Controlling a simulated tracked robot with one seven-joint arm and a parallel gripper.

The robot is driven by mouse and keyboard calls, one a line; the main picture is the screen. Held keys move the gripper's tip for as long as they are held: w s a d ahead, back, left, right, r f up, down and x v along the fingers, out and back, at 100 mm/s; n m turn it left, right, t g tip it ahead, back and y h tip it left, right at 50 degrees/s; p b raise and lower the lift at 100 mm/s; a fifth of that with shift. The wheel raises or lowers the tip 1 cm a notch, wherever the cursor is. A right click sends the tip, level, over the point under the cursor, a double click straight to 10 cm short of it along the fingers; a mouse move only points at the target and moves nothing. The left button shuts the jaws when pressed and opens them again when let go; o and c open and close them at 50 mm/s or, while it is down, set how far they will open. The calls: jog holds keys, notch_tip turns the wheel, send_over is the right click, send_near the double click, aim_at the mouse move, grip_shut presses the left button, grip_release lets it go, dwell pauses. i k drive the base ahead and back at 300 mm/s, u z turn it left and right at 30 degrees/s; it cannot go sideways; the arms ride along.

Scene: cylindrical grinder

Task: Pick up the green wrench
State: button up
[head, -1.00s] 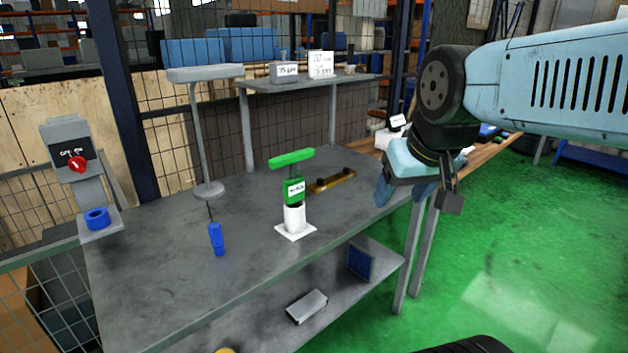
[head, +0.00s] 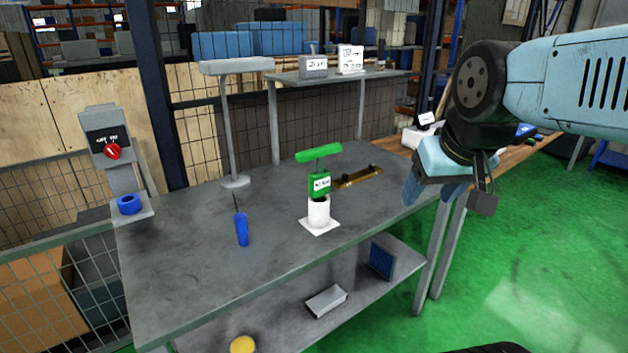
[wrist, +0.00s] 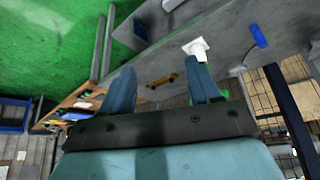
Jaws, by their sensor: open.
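The green wrench (head: 319,170) is a T-shaped tool with a green crossbar, a thin shaft and a green labelled body. It stands upright in a white cup (head: 319,212) on a square white base on the grey workbench (head: 190,275). My gripper (head: 430,190) is open and empty, to the right of the wrench and apart from it, by the bench's right end. In the wrist view my two fingers (wrist: 160,88) are spread. The white base shows beyond the right finger there, and that finger hides most of the wrench.
A blue-handled screwdriver (head: 242,229) is left of the cup. A brass-coloured bar (head: 358,177) lies behind it. A grey lamp-like stand (head: 230,120) and a switch box with a red knob (head: 105,140) stand further left. A raised shelf (head: 345,76) is at the back. Green floor is clear at right.

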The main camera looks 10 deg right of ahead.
aim_at(319, 181)
jog(key=u, duration=1.2)
jog(key=i, duration=0.1)
jog(key=z, duration=2.6)
jog(key=k, duration=1.05)
jog(key=u, duration=1.25)
jog(key=i, duration=1)
jog(key=z, duration=0.05)
